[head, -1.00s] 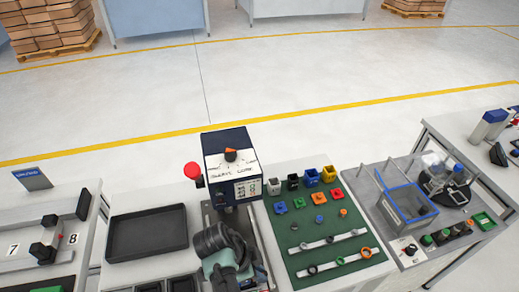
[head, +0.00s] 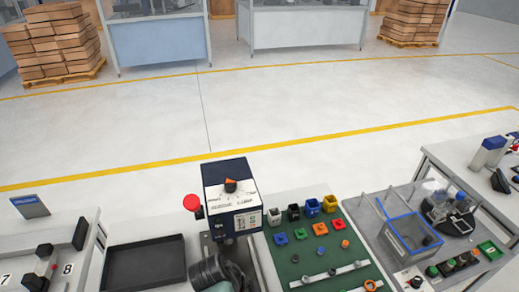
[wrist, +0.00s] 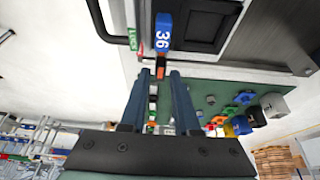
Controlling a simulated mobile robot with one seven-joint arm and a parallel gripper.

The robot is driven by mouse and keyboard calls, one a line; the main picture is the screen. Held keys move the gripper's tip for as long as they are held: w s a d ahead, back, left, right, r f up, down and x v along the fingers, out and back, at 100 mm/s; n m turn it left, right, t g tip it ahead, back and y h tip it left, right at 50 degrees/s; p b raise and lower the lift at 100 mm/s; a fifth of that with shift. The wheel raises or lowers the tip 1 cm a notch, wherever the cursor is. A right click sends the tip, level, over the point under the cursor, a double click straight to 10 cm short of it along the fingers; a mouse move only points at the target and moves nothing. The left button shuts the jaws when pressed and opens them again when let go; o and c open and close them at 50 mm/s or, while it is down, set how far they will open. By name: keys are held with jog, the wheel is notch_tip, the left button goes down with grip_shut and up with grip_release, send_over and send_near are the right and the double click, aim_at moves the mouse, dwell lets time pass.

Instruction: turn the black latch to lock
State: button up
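I cannot tell for sure which part is the black latch. Black blocks sit on a pale panel (head: 12,262) marked 7 and 8 at the left of the head view, one of them a black knob (head: 44,250). A dark blue machine box (head: 225,172) in the middle carries a black knob with an orange pointer (head: 231,185). My gripper (wrist: 158,74) is open in the wrist view, its two fingers apart. Contact is unclear.
A red button (head: 191,203) stands beside the machine box. A black tray (head: 145,265) lies to its left. A green board (head: 300,255) with coloured blocks and rings is to its right, then a blue-rimmed clear box (head: 410,237).

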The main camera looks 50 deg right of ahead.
jog(key=p+v, duration=0.1)
jog(key=v, duration=1.1)
jog(key=shift+a, duration=0.15)
